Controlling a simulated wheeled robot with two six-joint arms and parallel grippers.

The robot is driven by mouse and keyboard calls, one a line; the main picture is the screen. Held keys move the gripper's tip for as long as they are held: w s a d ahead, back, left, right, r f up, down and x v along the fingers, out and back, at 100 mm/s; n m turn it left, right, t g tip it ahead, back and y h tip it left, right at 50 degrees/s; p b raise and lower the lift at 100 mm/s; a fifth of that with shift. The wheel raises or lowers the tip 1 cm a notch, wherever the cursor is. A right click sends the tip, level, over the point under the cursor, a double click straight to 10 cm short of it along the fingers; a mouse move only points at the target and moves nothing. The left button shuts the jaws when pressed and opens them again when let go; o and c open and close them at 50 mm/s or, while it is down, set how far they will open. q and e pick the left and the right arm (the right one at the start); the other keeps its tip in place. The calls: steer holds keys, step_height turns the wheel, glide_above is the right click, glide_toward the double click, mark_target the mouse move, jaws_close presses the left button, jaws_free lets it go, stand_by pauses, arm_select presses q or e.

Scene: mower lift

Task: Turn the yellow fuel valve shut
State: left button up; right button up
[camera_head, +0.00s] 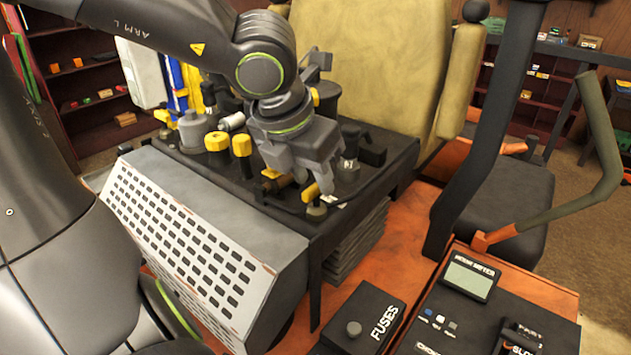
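My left gripper (313,178) points down over the black engine deck from the upper left. A small yellow handle (310,194) on a dark round base shows right at its fingertips and looks like the fuel valve. The fingers partly cover the handle, so I cannot tell whether they touch it or are closed on it. Another short yellow-orange piece (279,183) lies just left of the fingers, partly hidden. My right gripper is not in view.
Yellow knobs (241,146) stand left of the gripper, near a grey canister (192,130). A perforated grey panel (180,245) fronts the deck. A tan seat (368,60) rises behind. A fuse box (365,318) and a meter console (471,277) are at lower right.

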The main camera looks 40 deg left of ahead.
mark_target(317, 196)
arm_select(q)
steer(key=shift+x, duration=1.4)
steer(key=shift+w, duration=0.1)
jaws_close()
